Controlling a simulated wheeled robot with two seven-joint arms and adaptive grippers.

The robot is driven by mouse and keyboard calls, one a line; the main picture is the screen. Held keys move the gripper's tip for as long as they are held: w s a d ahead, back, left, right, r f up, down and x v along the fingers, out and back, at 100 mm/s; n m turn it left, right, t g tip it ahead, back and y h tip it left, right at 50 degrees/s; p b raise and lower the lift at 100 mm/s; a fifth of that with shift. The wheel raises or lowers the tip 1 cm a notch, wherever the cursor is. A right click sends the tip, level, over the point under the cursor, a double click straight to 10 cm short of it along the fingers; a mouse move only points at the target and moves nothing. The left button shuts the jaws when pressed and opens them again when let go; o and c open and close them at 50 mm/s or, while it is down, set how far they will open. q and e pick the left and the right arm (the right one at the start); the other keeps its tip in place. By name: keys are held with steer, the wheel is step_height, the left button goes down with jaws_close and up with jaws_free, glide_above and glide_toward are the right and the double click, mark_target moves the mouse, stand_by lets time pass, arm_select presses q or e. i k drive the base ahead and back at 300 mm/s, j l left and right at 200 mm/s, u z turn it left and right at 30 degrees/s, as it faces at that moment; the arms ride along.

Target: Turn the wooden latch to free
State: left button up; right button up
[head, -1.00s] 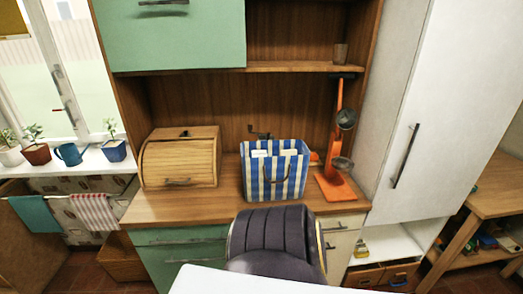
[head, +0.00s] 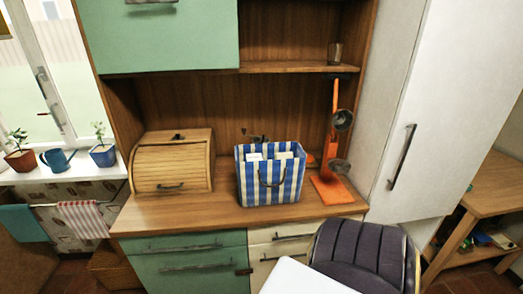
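A small brown piece that looks like the wooden latch (head: 244,271) sits at the seam between the green lower front (head: 190,265) and the cream drawers (head: 275,252) of the cabinet. It lies roughly level, but it is too small to tell exactly how it is turned. Neither of my grippers is in view.
A wooden bread bin (head: 172,163), a blue-striped bag (head: 270,173) and an orange stand (head: 334,180) stand on the counter (head: 200,216). A dark ribbed chair (head: 365,252) and a white tabletop (head: 300,279) are in front at lower right. Potted plants line the left sill.

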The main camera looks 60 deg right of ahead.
mark_target(247, 271)
steer(key=i+l+z, duration=0.1)
steer(key=z, duration=1.6)
